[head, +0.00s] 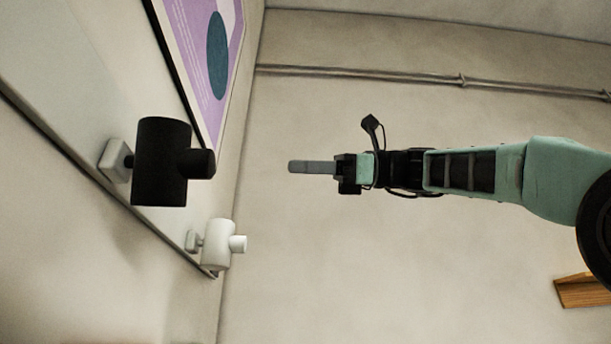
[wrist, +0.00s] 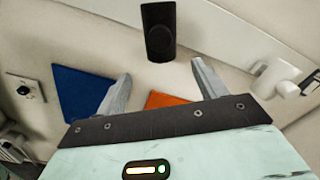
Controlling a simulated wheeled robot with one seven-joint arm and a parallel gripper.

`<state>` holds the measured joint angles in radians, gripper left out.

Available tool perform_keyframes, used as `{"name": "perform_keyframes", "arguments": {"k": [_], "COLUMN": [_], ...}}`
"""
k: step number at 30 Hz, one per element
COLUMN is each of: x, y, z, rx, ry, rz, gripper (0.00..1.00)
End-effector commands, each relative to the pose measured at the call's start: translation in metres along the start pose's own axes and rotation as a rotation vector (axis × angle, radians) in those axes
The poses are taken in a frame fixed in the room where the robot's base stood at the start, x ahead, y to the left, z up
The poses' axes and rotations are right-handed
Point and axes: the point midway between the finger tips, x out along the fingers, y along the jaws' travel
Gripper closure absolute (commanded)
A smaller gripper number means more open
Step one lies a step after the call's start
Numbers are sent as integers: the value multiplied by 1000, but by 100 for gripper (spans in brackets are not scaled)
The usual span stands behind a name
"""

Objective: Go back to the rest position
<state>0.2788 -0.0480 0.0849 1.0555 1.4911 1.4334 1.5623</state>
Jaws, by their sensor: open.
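My gripper (head: 312,167) is held out in mid-air in the middle of the head view, pointing left toward the wall fixtures and apart from them. In the wrist view its two grey fingers (wrist: 162,84) are spread wide, with nothing held between them. In the head view the fingers overlap in line, so their gap does not show there. My green and black arm reaches in from the right.
A black cylindrical fixture (head: 162,162) and a smaller white one (head: 217,244) stick out at the left. A purple poster (head: 206,55) hangs near them. A wooden piece (head: 584,290) is at lower right. The wrist view shows a blue panel (wrist: 80,92) and an orange one (wrist: 162,99).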

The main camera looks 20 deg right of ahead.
Motion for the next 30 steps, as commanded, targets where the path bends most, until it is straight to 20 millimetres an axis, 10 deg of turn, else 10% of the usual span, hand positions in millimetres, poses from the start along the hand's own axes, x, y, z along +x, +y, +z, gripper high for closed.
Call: {"name": "perform_keyframes", "arguments": {"k": [16, 23, 30], "x": [11, 69, 109], "y": [3, 53, 170], "z": [-21, -142, -265], "rx": [-5, -114, -378], "ry": [30, 233, 427], "rz": [10, 139, 458], "gripper": [30, 30, 30]}}
